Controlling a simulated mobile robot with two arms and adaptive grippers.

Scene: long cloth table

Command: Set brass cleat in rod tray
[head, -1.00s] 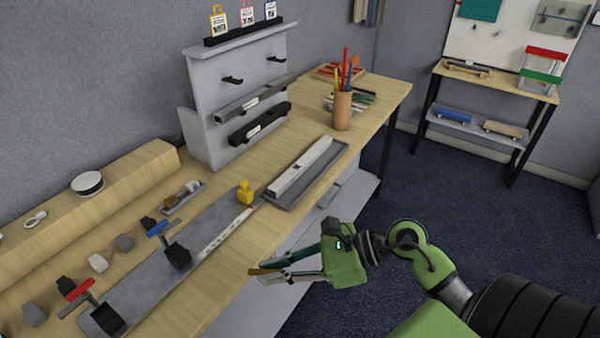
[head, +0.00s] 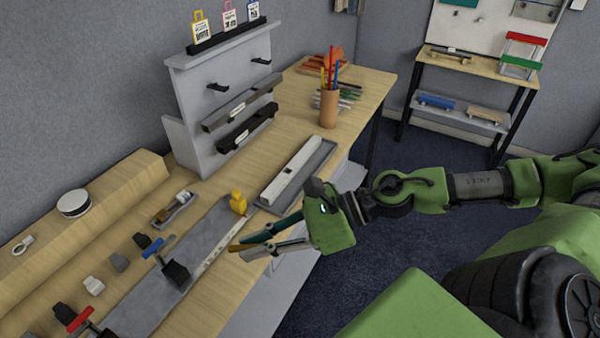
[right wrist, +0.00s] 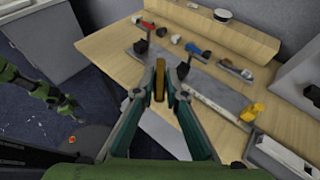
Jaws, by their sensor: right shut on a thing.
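My right gripper (head: 242,248) is shut on a brass cleat (head: 238,248), a thin brass-coloured piece between its fingertips. The cleat (right wrist: 159,78) also shows there in the right wrist view. The gripper is in the air in front of the bench edge, beside the grey strip with the clamps. The long grey tray (head: 304,177), which looks like the rod tray, lies on the bench farther back and to the right of the cleat. A pale bar (head: 300,160) with a dark mark lies in it. In the right wrist view my left arm shows at the left; its gripper is too small to read.
On the grey strip (head: 202,233) stand a blue-handled clamp (head: 172,268), a red-handled clamp (head: 80,321) and a yellow piece (head: 238,203). A small tray (head: 176,210) lies behind. A pencil cup (head: 328,108) and grey rack (head: 215,85) stand beyond the long tray.

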